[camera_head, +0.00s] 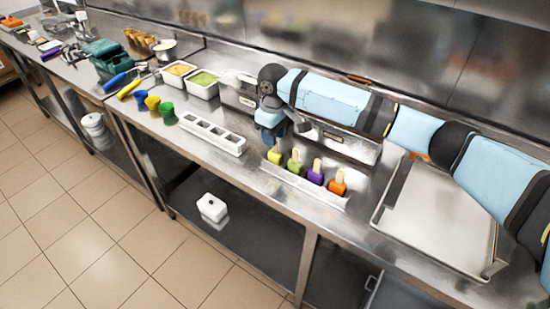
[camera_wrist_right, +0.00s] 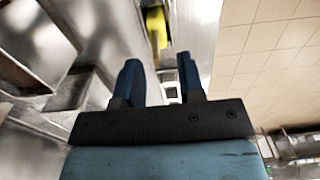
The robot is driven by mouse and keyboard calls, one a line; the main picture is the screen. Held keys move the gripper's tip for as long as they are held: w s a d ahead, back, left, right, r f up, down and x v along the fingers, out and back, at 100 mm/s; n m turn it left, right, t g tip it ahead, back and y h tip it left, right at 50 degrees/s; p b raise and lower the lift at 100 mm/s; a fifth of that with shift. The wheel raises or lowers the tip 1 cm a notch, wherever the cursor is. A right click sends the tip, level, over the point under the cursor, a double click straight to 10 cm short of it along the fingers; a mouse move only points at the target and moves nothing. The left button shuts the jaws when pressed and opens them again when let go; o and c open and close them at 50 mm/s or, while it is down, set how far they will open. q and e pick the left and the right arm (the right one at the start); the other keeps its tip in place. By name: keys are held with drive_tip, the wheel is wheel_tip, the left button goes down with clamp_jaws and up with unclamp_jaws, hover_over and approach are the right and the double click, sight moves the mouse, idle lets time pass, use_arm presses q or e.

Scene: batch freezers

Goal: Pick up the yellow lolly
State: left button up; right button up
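The yellow lolly (camera_head: 274,156) stands at the left end of a row of lollies in a pale holder (camera_head: 318,198) on the steel counter. My right gripper (camera_head: 270,136) is just above and behind it, fingers pointing down. In the right wrist view the right gripper (camera_wrist_right: 159,72) has its two blue fingers apart with nothing between them. A yellow shape, likely the yellow lolly (camera_wrist_right: 154,27), shows beyond the fingertips, roughly in line with the gap. My left gripper is not in view.
Green (camera_head: 294,162), purple (camera_head: 315,174) and orange (camera_head: 337,184) lollies stand to the right of the yellow one. A white slotted block (camera_head: 212,134) lies to the left. Steel containers (camera_head: 340,145) stand behind, and a large tray (camera_head: 435,215) lies at the right.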

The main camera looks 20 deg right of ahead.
drive_tip(key=f, duration=0.5)
drive_tip(key=shift+d+p, duration=0.2)
drive_tip(key=shift+p, duration=0.1)
drive_tip(key=shift+r, duration=0.1)
drive_tip(key=c, duration=0.7)
drive_tip(key=shift+o, duration=0.2)
drive_tip(key=shift+r, duration=0.1)
wheel_tip(320, 180, up, 20)
drive_tip(key=b, duration=0.1)
wheel_tip(320, 180, up, 7)
drive_tip(key=p, duration=0.9)
hover_over(275, 153)
drive_tip(key=shift+w, duration=0.15)
drive_tip(key=shift+d, duration=0.1)
